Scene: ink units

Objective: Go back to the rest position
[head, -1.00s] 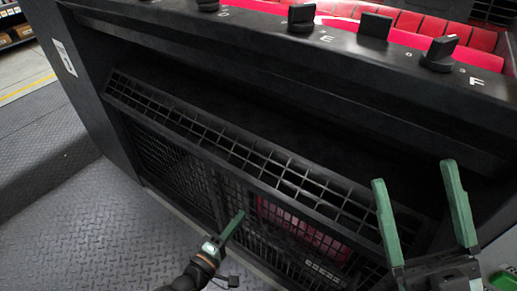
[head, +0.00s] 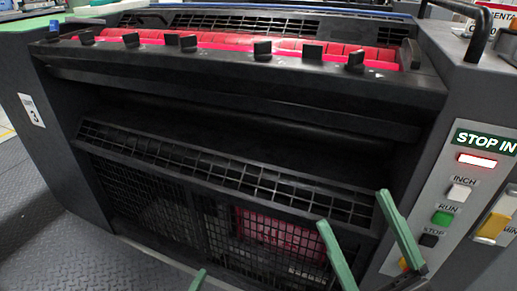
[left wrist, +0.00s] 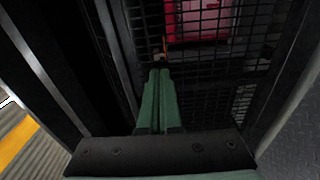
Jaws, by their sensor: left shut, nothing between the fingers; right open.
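My left gripper shows in the head view as a green fingertip (head: 198,280) at the bottom edge, low in front of the press's mesh guard (head: 190,215). In the left wrist view its two green fingers (left wrist: 159,100) lie together, shut with nothing between them, pointing at the mesh. My right gripper (head: 358,222) is at the lower right of the head view. Its two green fingers are spread wide and empty, in front of the guard's right end.
A control panel (head: 461,190) with a green button stands at the right, close to my right gripper. A red thing (head: 280,236) is behind the mesh. Patterned floor (head: 50,235) is open at left.

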